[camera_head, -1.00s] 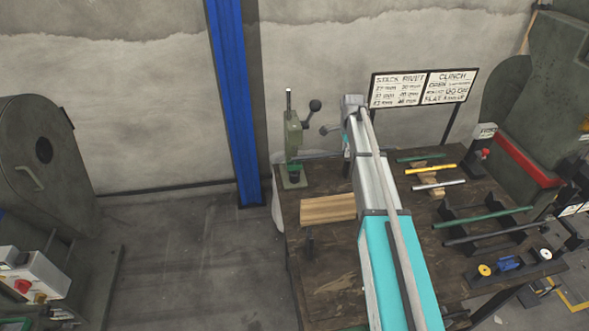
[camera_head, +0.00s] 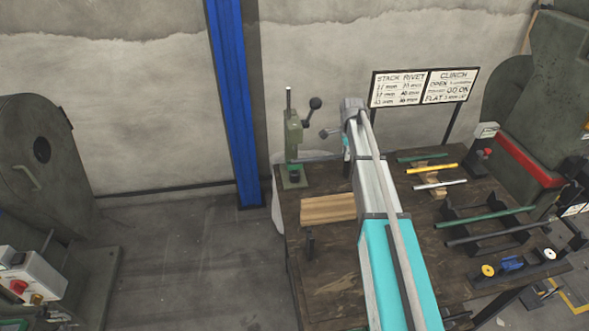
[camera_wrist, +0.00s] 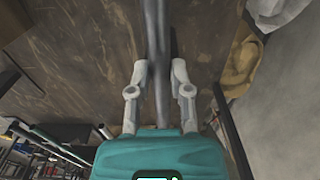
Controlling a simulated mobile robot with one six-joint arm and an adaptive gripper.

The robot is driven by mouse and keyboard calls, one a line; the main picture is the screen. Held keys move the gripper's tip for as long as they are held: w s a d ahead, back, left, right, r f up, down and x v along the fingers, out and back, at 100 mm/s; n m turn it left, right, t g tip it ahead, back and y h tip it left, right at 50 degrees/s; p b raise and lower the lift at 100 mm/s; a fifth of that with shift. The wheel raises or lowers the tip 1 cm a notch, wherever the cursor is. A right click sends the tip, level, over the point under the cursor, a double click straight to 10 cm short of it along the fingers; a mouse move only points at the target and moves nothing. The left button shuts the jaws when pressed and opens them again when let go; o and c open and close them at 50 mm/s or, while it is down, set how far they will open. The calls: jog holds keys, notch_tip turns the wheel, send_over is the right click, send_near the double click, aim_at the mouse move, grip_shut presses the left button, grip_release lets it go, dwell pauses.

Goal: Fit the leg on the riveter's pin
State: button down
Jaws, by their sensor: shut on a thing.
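A grey tube, the leg (camera_wrist: 158,45), runs up the middle of the wrist view. My gripper (camera_wrist: 159,78) has a pale finger on each side of it and is shut on it. The tube's far end runs out of the wrist view at the top. The green riveter (camera_head: 293,140) stands upright at the back left corner of the bench, left of my arm's end, with a black-knobbed lever. Its pin is too small to make out.
The dark wooden bench (camera_head: 335,285) carries a wood block (camera_head: 328,208) left of my arm. Right of it lie a yellow tube (camera_head: 431,168), a silver tube (camera_head: 440,184) and green and dark tubes on racks. A sign (camera_head: 424,87) stands behind. Open floor lies left.

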jog(key=shift+f, duration=0.25)
jog(key=shift+r, duration=0.2)
jog(key=shift+r+p, duration=1.05)
jog(key=shift+p, duration=0.05)
jog(key=shift+r, duration=0.1)
jog(key=shift+c, duration=2.4)
grip_release()
jog(key=shift+r, duration=0.1)
